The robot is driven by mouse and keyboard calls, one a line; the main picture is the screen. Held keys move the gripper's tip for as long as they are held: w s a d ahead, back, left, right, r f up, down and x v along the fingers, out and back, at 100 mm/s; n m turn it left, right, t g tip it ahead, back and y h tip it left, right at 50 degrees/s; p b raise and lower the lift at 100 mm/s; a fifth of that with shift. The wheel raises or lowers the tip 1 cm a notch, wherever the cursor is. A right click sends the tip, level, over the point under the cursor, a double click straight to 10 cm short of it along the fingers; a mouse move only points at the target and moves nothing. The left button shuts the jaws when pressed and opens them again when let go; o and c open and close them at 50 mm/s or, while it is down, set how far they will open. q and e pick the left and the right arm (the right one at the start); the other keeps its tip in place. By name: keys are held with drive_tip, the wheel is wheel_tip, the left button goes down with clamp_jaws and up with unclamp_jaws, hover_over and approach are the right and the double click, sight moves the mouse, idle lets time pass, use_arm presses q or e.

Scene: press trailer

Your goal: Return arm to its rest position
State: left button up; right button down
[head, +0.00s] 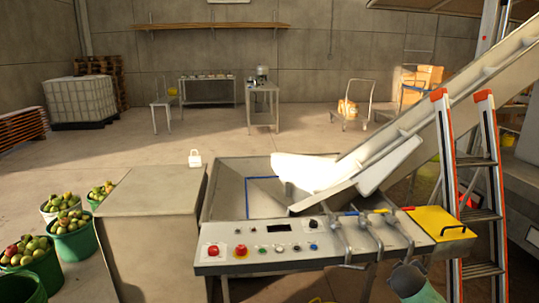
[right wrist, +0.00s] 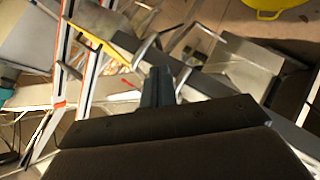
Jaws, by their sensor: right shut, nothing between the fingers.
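My right gripper (right wrist: 158,84) shows in the right wrist view. Its dark fingers are together, with nothing between them. It stands clear of the press equipment, and the wide dark wrist body fills the bottom of that view. My left gripper shows in neither view. The control panel (head: 205,258) of the press stands at the front centre in the head view, with red buttons, knobs and a small display.
An orange-and-grey ladder (head: 491,150) stands right of the panel, beside the sloping conveyor (head: 430,105). A beige cabinet (head: 150,190) stands left of the press. Green buckets of apples (head: 75,245) stand at the left. A yellow tub (right wrist: 275,12) shows in the wrist view.

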drive_tip(key=s+a+f+g+y+p, duration=0.1)
drive_tip(key=s+a+f+g+y, duration=0.2)
drive_tip(key=s+a, duration=1.05)
drive_tip(key=s+a+f+g+y, duration=0.1)
drive_tip(key=s+a+f+y, duration=0.3)
drive_tip(key=s+a, duration=0.9)
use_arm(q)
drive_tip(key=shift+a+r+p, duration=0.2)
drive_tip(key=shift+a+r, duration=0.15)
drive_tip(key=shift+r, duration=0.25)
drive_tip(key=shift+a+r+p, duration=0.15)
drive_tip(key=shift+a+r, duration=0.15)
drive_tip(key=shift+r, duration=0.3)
use_arm(e)
drive_tip(key=s+a+f+m+g, duration=0.1)
drive_tip(key=s+f, duration=0.3)
drive_tip(key=s, duration=0.4)
drive_tip(key=s+a+f+g, duration=0.2)
drive_tip(key=s+a+f, duration=0.1)
drive_tip(key=s, duration=0.6)
drive_tip(key=shift+s+a+f+m+y, duration=0.2)
drive_tip(key=shift+a+f+m+y, duration=0.15)
drive_tip(key=shift+f, duration=0.25)
